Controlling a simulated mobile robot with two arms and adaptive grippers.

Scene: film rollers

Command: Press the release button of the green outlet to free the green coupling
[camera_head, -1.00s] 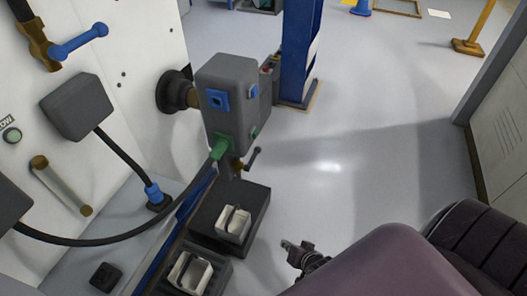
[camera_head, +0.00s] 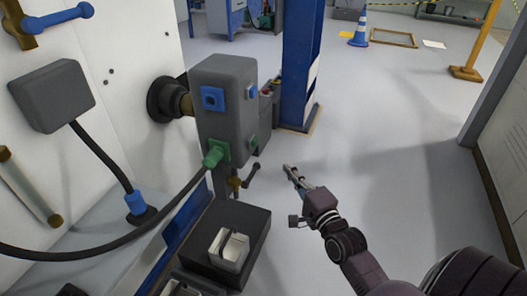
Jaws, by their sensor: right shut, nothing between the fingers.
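A grey outlet box (camera_head: 225,90) stands at the centre left, joined to the white wall panel. On its front face, low down, is the green outlet (camera_head: 223,149) with the green coupling (camera_head: 212,157) on a black cable in it. A small green button (camera_head: 254,139) shows on the box's right side face, low down. A blue outlet (camera_head: 212,98) and a small blue button (camera_head: 252,91) sit higher on the box. My right gripper (camera_head: 288,169) is shut and empty, to the right of the box and apart from it. My left gripper is not in view.
A brass valve with a dark handle (camera_head: 251,173) hangs below the box. A black block with a white holder (camera_head: 231,248) stands below it. A blue column (camera_head: 301,65) rises behind the box. The floor to the right is clear up to a grey cabinet (camera_head: 510,150).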

